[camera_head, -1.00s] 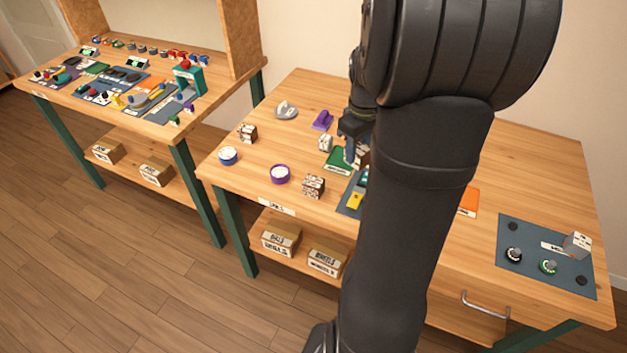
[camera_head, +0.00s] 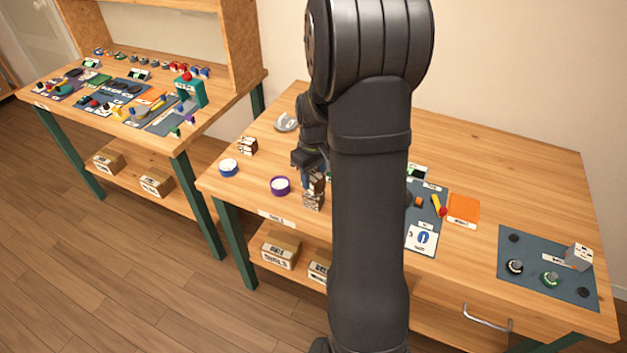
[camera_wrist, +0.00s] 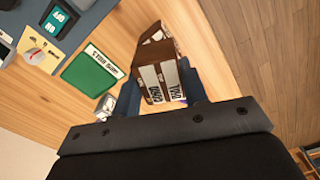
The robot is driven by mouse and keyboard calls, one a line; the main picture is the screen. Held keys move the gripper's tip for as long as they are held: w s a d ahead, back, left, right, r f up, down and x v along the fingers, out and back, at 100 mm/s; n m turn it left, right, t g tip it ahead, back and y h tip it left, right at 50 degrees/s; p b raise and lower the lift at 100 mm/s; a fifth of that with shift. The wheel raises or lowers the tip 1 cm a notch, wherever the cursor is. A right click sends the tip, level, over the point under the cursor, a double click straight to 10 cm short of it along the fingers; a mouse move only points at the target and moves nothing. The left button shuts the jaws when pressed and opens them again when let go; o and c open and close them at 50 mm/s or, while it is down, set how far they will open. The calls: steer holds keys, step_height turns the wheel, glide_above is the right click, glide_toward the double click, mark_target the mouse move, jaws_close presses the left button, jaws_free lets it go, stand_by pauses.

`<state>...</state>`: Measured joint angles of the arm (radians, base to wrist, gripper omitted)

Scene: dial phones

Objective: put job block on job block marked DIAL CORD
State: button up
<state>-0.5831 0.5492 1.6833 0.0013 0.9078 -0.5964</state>
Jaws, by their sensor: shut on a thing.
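My gripper (camera_head: 311,168) is shut on a small dark-brown job block (camera_head: 317,183) with white label faces. In the wrist view this held block (camera_wrist: 163,84) sits between the fingers, its lettering upside down and hard to read. In the head view another job block (camera_head: 313,201) stands on the table directly below it. I cannot tell whether the two touch. The lower block's marking is too small to read. A third job block (camera_head: 247,146) stands apart at the table's left.
A blue-rimmed round dish (camera_head: 228,168) and a purple-rimmed one (camera_head: 280,186) stand left of my gripper. A green pad (camera_wrist: 90,74) lies beside it in the wrist view. An orange pad (camera_head: 463,209) and a dark mat (camera_head: 545,264) lie to the right. My arm hides the table's middle.

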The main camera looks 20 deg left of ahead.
mark_target(314, 174)
steer(key=shift+f, duration=0.95)
steer(key=shift+f, duration=0.2)
steer(key=o, duration=1)
steer(key=shift+r, duration=0.1)
step_height(314, 174, up, 12)
steer(key=shift+r, duration=0.1)
